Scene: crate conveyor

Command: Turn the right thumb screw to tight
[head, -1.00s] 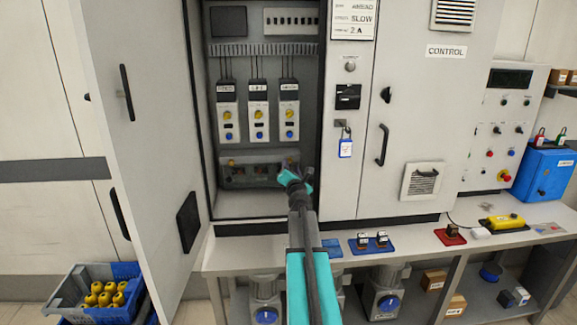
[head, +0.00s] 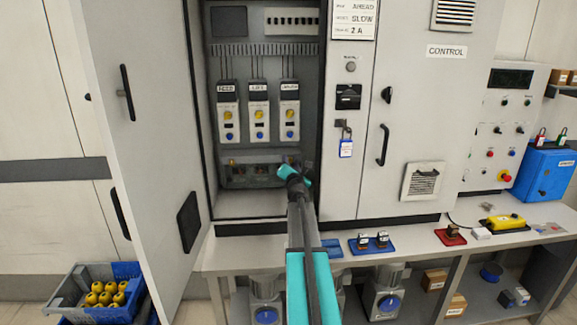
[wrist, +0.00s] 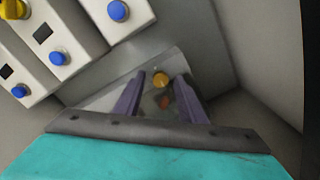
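A grey panel (head: 240,182) stands low inside the open cabinet. A yellow thumb screw (head: 232,162) shows at its left end. The right end is mostly hidden by my gripper (head: 292,172). In the wrist view a yellow thumb screw (wrist: 159,79) shows at the right end of the panel. My gripper's two purple fingers (wrist: 161,85) are spread apart, with this screw between and just beyond their tips. I cannot tell whether they touch it. A small orange-red spot (wrist: 165,102) shows between the fingers.
Several drive units (head: 259,110) with yellow and blue knobs hang above the panel. The cabinet's right inner wall (wrist: 205,40) is close to my gripper. The open door (head: 150,150) stands at the left. A bench (head: 350,258) runs below.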

